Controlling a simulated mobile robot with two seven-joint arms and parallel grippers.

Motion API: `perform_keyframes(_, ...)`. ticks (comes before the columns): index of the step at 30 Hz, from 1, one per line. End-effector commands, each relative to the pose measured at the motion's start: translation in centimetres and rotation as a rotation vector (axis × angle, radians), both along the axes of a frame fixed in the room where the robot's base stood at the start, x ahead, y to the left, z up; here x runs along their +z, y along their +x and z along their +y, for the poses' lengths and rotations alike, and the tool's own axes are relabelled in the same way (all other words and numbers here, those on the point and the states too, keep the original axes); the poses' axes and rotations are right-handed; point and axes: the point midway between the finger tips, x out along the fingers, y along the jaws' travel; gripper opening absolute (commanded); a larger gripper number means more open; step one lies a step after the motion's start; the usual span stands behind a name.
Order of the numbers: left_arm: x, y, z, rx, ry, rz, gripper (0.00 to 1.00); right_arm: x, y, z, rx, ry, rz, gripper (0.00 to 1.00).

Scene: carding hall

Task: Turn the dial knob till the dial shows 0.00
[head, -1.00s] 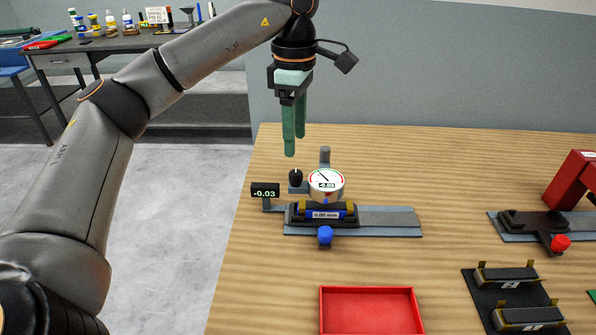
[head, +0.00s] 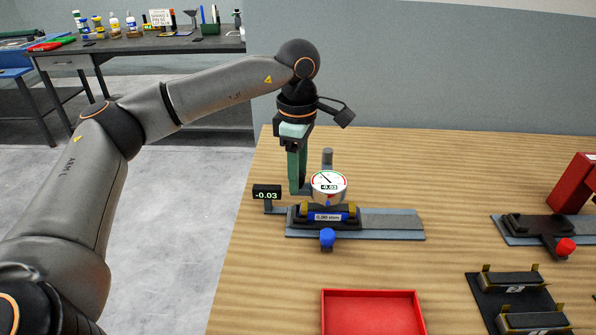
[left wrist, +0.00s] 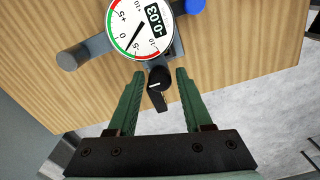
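The dial (head: 328,186) is a round white gauge with a red and green rim, standing on the blue-and-black fixture. Its face reads -0.03, and so does the small black display (head: 266,194) left of it. In the left wrist view the dial (left wrist: 138,28) also reads -0.03. The black dial knob (left wrist: 157,84) with a white mark shows between the fingertips of my left gripper (left wrist: 155,78), with gaps on both sides. The left gripper (head: 297,188) is open and points down; in the head view it hides the knob. My right gripper is not in view.
A blue knob (head: 327,237) sticks out at the fixture's front. A red tray (head: 372,312) lies in front. A second fixture with a red knob (head: 565,246) and a black holder with grey blocks (head: 512,290) are at right. Bare wood lies between.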

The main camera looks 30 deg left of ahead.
Motion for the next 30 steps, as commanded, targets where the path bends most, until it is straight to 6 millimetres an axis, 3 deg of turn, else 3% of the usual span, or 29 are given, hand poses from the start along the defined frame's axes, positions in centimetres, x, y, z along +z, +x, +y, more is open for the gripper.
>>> perform_keyframes(1, 0.02, 0.01, -0.01, 0.000, 0.000, 0.000, 0.43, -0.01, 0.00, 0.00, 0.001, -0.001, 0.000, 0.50)
perform_keyframes(13, 0.05, 0.02, -0.03, 0.000, 0.000, 0.000, 0.00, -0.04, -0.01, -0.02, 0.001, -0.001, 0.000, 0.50)
perform_keyframes(30, 0.14, 0.02, -0.08, 0.077, -0.002, -0.001, 0.00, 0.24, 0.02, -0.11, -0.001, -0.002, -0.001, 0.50)
